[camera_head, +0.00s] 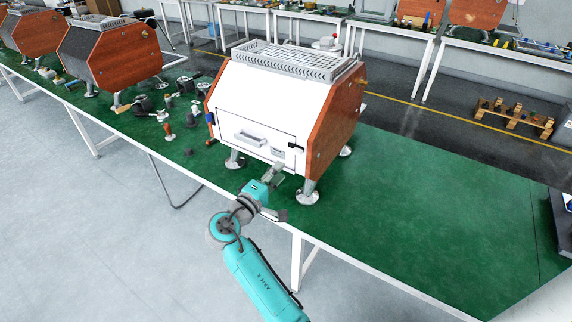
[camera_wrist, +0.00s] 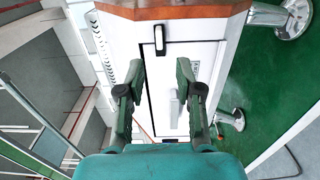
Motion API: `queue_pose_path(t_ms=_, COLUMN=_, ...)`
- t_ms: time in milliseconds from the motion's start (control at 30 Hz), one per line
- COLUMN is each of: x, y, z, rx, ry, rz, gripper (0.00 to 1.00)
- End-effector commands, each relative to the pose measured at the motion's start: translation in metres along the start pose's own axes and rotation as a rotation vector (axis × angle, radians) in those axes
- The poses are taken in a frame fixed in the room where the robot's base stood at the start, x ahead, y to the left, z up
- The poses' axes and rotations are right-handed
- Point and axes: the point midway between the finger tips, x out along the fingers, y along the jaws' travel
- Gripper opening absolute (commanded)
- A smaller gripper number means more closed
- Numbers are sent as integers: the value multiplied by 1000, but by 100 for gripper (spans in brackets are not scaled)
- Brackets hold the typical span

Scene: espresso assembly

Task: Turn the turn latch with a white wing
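The turn latch (camera_wrist: 159,40) shows in the wrist view as a white wing with a black surround, on the white front panel near the wooden side. Its wing lies along the picture's vertical. In the head view the latch (camera_head: 293,144) is a small dark piece at the right edge of the front door (camera_head: 243,127). My gripper (camera_wrist: 160,70) is open and empty, its two fingers apart, with the latch beyond the tips and roughly between them. In the head view my gripper (camera_head: 276,173) is low in front of the machine's right part. No contact with the latch shows.
The white espresso machine (camera_head: 240,92) stands on metal feet on a green table (camera_head: 420,220). Its door has a white handle (camera_head: 250,138); it also shows in the wrist view (camera_wrist: 174,108). Small parts lie left of the machine.

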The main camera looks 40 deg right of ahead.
Motion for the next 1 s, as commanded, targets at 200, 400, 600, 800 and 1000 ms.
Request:
queue_pose_path(t_ms=200, x=-18, y=0, z=0, rx=0, ry=0, rz=0, gripper=35)
queue_pose_path(t_ms=400, x=-19, y=0, z=0, rx=0, ry=-1, rz=1, gripper=35)
queue_pose_path(t_ms=600, x=-19, y=0, z=0, rx=0, ry=-1, rz=0, gripper=35)
queue_pose_path(t_ms=800, x=-19, y=-1, z=0, rx=0, ry=2, rz=-1, gripper=35)
queue_pose_path(t_ms=1000, x=-24, y=-36, z=12, rx=-7, ry=84, rz=-45, gripper=35)
